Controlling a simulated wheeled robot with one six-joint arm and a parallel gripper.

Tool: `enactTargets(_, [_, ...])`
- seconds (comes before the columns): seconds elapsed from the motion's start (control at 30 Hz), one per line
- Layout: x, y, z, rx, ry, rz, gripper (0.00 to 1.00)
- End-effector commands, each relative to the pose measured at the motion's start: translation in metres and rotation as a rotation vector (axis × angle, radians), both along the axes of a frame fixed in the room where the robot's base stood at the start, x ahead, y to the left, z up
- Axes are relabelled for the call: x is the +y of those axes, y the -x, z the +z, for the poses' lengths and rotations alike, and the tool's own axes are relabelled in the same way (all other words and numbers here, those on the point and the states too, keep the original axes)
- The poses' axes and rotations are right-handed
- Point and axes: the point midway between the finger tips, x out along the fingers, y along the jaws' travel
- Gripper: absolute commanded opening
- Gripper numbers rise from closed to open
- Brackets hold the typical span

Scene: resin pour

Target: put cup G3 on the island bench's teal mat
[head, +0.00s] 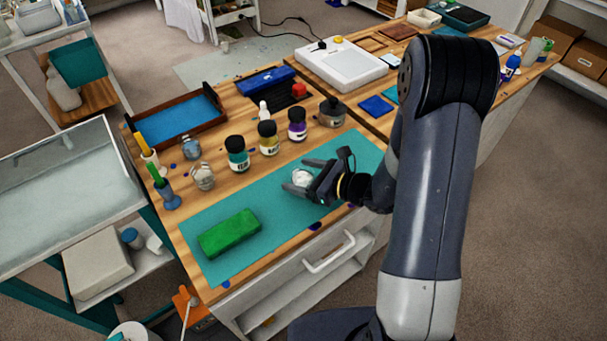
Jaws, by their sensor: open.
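The teal mat (275,198) lies along the near side of the wooden bench. A small whitish, clear cup (301,177) appears to stand on the right half of the mat; I cannot read any label on it, so I cannot tell if it is G3. My gripper (302,174) is open, low over the mat, with its fingers on either side of this cup. Whether the fingers touch it is not clear. Two similar clear cups stand on bare wood left of the mat, one farther back (190,147) and one nearer (203,177).
A green block (230,233) lies on the mat's left part. Dark-capped bottles, teal (237,155), yellow (268,139) and purple (297,125), stand behind the mat, with a grey jar (331,113) to their right. A blue-lined tray (178,120) is at the back left.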

Motion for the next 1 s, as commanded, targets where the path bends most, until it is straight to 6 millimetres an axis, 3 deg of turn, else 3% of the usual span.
enactTargets(0.17, [0.000, 0.000, 0.006, 0.000, 0.000, 0.000, 0.75])
enactTargets(0.7, [-0.074, 0.047, 0.030, -0.001, 0.001, -0.006, 0.75])
enactTargets(1.0, [-0.094, 0.062, 0.038, 0.000, 0.000, -0.002, 0.75])
